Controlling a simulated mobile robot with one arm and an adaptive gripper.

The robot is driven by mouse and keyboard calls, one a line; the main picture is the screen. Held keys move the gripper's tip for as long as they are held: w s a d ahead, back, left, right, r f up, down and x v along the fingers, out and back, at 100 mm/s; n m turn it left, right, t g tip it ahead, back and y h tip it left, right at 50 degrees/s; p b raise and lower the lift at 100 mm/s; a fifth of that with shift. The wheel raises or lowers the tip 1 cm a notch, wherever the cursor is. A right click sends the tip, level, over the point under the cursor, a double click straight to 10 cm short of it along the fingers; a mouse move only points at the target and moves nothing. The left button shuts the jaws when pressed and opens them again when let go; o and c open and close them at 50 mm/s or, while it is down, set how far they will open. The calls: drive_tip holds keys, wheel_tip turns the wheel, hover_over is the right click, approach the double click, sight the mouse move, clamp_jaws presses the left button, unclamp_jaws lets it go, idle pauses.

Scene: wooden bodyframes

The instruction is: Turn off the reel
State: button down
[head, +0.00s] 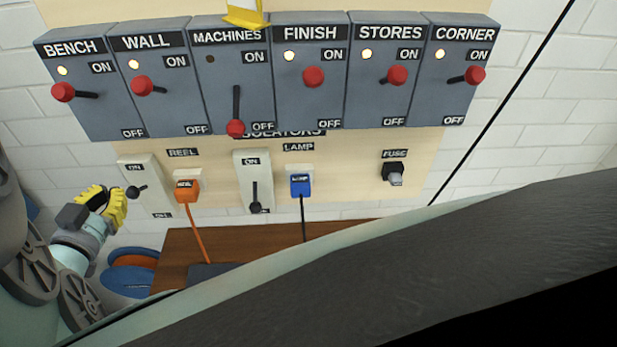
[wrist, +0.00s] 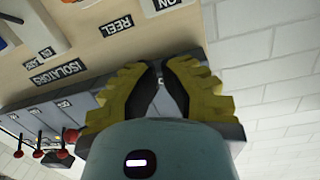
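The reel switch (head: 158,201) is a pale plate with ON at its top and OFF at its bottom, left of the REEL label (head: 183,153). Its black-knobbed lever (head: 133,192) sticks out sideways to the left, unlike the hanging lever of the lamp switch. My gripper (head: 117,202), with yellow ridged fingers, is just left of the knob, very near it; I cannot tell whether they touch. In the wrist view the fingers (wrist: 162,72) stand slightly apart, with no knob clearly visible between them. The switch's ON end (wrist: 165,4) shows at the top edge there.
An orange reel plug (head: 187,190) with its cable is right of the switch. The lamp switch (head: 254,168) and blue plug (head: 301,185) are further right. Grey isolator boxes with red-knobbed levers, including the bench box (head: 85,110), run above. A wooden surface (head: 190,250) lies below.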

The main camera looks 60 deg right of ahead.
drive_tip(key=p, duration=0.3)
hover_over(139, 190)
drive_tip(key=d, duration=0.1)
drive_tip(key=f, duration=0.3)
drive_tip(key=shift+a+f+b, duration=0.2)
drive_tip(key=shift+a+b, duration=0.15)
drive_tip(key=shift+b, duration=0.05)
drive_tip(key=shift+s+a+f, duration=0.1)
drive_tip(key=shift+a+f, duration=0.15)
drive_tip(key=shift+f, duration=0.3)
drive_tip(key=shift+f+b, duration=0.1)
drive_tip(key=shift+b, duration=0.2)
drive_tip(key=shift+a+f+b, duration=0.1)
drive_tip(key=shift+b, duration=0.3)
drive_tip(key=shift+s+a+h, duration=0.1)
drive_tip(key=shift+h, duration=0.2)
